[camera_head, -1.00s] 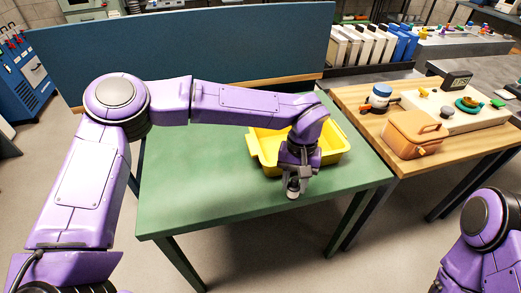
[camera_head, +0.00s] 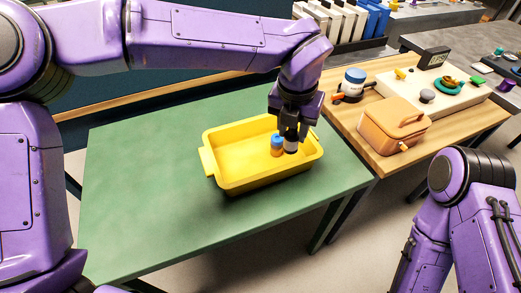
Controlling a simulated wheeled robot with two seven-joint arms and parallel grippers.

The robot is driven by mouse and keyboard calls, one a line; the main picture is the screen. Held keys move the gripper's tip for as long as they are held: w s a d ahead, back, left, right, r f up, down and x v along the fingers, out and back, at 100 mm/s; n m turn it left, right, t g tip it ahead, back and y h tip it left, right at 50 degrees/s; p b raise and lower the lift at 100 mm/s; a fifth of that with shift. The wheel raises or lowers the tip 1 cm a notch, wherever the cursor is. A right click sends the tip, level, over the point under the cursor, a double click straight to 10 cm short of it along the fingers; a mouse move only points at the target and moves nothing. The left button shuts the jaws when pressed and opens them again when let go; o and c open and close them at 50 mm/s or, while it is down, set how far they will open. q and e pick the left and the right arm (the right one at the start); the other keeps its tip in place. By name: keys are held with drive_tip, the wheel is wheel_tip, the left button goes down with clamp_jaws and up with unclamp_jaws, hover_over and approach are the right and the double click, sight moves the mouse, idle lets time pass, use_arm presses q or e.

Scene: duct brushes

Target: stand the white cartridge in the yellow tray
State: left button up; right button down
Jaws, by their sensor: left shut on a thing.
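The yellow tray (camera_head: 240,180) sits on the green table, toward its right side. My left gripper (camera_head: 290,134) points down over the right part of the tray and is shut on the white cartridge (camera_head: 291,146). The cartridge is roughly upright, its upper part hidden by the fingers and its visible lower part whitish with dark parts. It shows within the tray's outline; I cannot tell if it touches the tray floor. An orange cartridge with a blue top (camera_head: 277,147) stands in the tray just left of it. My right arm shows at the lower right; its gripper is out of view.
The green table (camera_head: 150,200) is bare left of the tray. A wooden table (camera_head: 370,150) on the right holds an orange case (camera_head: 396,125), a blue-and-white jar (camera_head: 354,80) and a pale board (camera_head: 440,88) with small parts. A blue partition stands behind.

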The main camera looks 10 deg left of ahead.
use_arm(q)
drive_tip(key=a+f+p, duration=0.1)
drive_tip(key=a+f, duration=0.3)
drive_tip(key=w+a+f, duration=0.1)
drive_tip(key=a+f, duration=0.3)
drive_tip(key=a, duration=0.1)
drive_tip(key=w+a+f+p, duration=0.1)
drive_tip(key=a+f, duration=0.3)
drive_tip(key=shift+w+a+p, duration=0.15)
drive_tip(key=shift+p, duration=0.15)
drive_tip(key=shift+w+f, duration=0.1)
drive_tip(key=shift+f, duration=0.3)
drive_tip(key=shift+f, duration=0.15)
drive_tip(key=o, duration=1)
